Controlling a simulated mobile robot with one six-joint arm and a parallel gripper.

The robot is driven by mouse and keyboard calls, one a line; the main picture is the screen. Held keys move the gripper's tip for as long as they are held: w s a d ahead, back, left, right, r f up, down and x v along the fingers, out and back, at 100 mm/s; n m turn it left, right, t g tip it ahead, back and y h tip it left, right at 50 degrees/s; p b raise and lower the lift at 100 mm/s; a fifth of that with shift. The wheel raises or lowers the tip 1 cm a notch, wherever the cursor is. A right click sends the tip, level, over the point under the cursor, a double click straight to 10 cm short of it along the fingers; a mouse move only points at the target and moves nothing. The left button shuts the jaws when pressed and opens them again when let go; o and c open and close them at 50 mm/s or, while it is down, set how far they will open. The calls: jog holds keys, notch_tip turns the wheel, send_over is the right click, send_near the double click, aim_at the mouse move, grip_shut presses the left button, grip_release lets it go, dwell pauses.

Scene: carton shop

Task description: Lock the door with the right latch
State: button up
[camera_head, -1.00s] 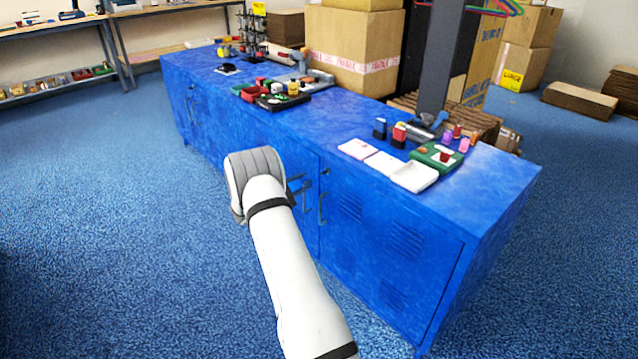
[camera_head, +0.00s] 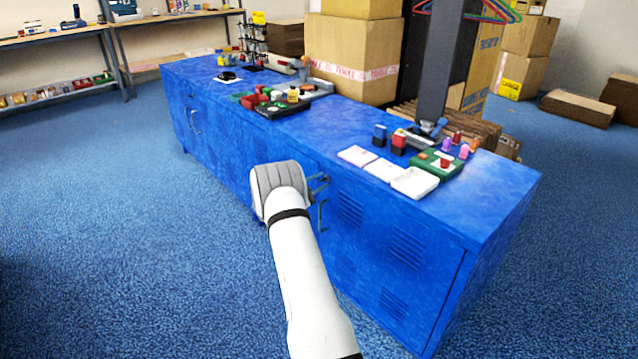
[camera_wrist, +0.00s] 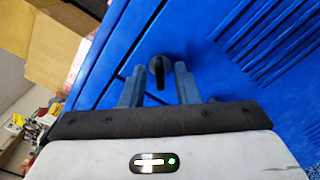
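The blue cabinet (camera_head: 450,225) has a right door with louvred vents, its face also filling the wrist view (camera_wrist: 225,85). A dark latch knob (camera_wrist: 158,68) sits on the door face in the wrist view, its elongated grip pointing down in the picture. My gripper (camera_wrist: 159,80) is open, with one finger on each side of the knob and visible gaps. I cannot tell whether the fingertips touch the door. In the head view my gripper (camera_head: 319,183) is at the cabinet front, just above a door handle (camera_head: 323,215). The latch cannot be made out there.
The cabinet top carries white trays (camera_head: 415,182), a green tray (camera_head: 437,164) and a black tray (camera_head: 283,105). A dark post (camera_head: 440,65) and cartons (camera_head: 355,50) stand behind it. The blue carpet (camera_head: 150,240) before the cabinet is clear.

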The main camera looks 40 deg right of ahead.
grip_shut()
jog(key=shift+n, duration=0.4)
jog(key=n, duration=0.3)
jog(key=shift+n, duration=0.4)
jog(key=n+p, duration=0.1)
jog(key=n, duration=0.3)
jog(key=shift+n, duration=0.4)
jog(key=shift+o, duration=0.4)
grip_release()
